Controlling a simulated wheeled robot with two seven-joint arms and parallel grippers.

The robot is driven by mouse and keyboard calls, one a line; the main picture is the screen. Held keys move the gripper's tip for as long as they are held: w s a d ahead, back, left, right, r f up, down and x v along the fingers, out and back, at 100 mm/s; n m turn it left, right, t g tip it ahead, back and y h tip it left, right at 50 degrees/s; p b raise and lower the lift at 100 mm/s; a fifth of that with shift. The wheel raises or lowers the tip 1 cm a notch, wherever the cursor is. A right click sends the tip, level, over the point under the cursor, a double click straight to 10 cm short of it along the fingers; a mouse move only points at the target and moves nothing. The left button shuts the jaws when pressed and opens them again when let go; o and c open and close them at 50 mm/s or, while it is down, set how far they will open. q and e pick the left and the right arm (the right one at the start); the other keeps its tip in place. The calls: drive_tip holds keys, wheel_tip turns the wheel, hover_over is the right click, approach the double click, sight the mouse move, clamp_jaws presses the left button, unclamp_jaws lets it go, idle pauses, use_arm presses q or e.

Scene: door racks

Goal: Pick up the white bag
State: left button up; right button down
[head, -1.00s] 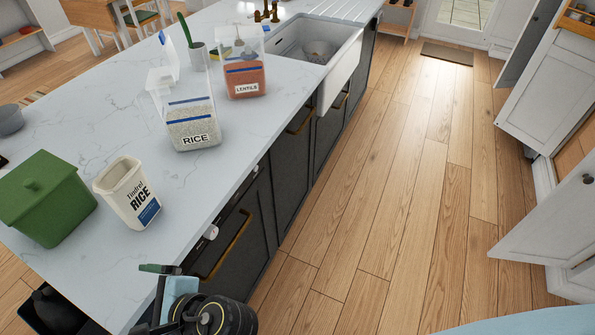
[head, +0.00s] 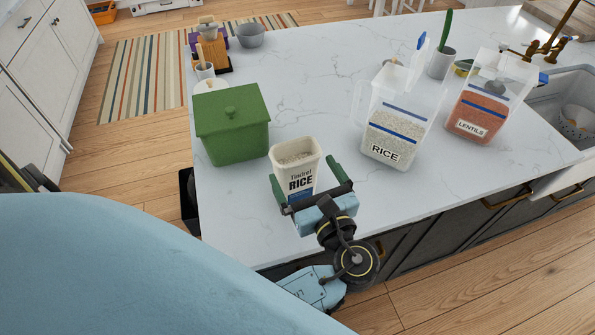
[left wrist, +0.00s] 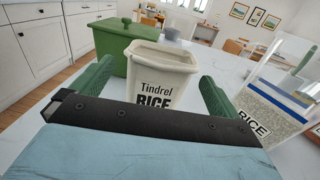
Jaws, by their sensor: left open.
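The white bag, labelled "Tindrel RICE" (head: 296,162), stands upright and open-topped on the marble counter, with rice inside. It also shows in the left wrist view (left wrist: 160,76), straight ahead between the fingers. My left gripper (head: 305,174) is open, with one green finger on each side of the bag's front. The gripper's palm hides the bag's lower part in the left wrist view. I cannot tell whether the fingers touch it. My right gripper is not in view.
A green lidded box (head: 232,128) stands close to the left of the bag. A clear rice container (head: 392,135) and a lentils container (head: 480,112) stand to the right. The counter (head: 330,100) behind the bag is clear.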

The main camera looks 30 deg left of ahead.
sight(301, 166)
use_arm(q)
drive_tip(key=shift+w+a, duration=0.2)
drive_tip(key=shift+a, duration=0.25)
drive_tip(key=x, duration=0.5)
drive_tip(key=shift+w+f+p, duration=0.2)
drive_tip(key=shift+f+p, duration=0.05)
drive_tip(key=shift+p, duration=0.1)
drive_tip(key=shift+d, duration=0.1)
drive_tip(key=shift+c, duration=0.3)
drive_tip(key=c, duration=1.5)
